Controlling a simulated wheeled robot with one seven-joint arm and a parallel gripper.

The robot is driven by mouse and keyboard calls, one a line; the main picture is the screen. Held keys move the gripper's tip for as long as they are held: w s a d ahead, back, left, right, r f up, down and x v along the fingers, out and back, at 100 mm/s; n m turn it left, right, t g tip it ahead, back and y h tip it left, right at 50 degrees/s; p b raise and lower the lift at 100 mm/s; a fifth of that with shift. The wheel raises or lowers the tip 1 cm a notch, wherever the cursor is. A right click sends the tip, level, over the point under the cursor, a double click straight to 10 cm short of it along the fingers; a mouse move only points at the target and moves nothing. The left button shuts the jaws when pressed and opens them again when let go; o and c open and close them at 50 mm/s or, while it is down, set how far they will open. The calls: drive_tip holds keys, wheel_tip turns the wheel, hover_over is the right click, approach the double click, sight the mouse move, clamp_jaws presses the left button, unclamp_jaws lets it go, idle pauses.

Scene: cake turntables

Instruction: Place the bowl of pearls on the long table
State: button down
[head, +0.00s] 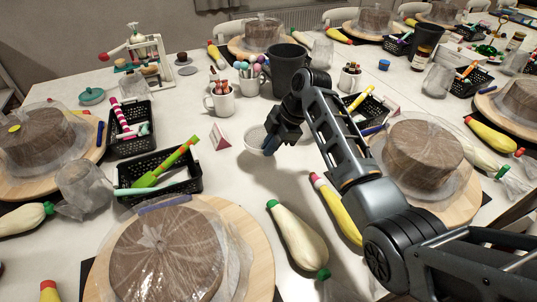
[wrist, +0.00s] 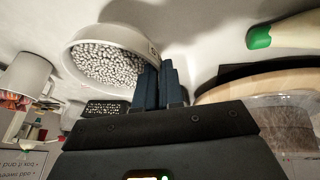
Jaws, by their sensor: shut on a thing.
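The bowl of pearls (head: 253,137) is a small white bowl near the middle of the long table (head: 215,190) in the head view. In the wrist view the bowl (wrist: 72,54) is filled with small silvery-white pearls (wrist: 108,62). My gripper (head: 270,148) is shut on the bowl's right rim, and its dark blue fingers (wrist: 161,84) pinch the wall in the wrist view. The bowl looks about level. I cannot tell whether its base touches the tabletop. My gripper hides part of its right side.
Wrapped cakes, black baskets (head: 158,176) and piping bags (head: 297,238) crowd around. Some bare tabletop shows in front of the bowl.

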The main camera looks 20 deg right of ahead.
drive_tip(key=shift+w+a+f, duration=0.1)
drive_tip(key=shift+a+f, duration=0.05)
drive_tip(key=shift+f, duration=1.9)
drive_tip(key=shift+f, duration=0.15)
drive_tip(key=c, duration=1.3)
unclamp_jaws()
drive_tip(key=shift+o, duration=0.2)
drive_tip(key=shift+r, duration=0.25)
drive_tip(key=v, duration=1.1)
drive_tip(key=shift+d+r, duration=0.25)
drive_tip(key=shift+r, duration=0.05)
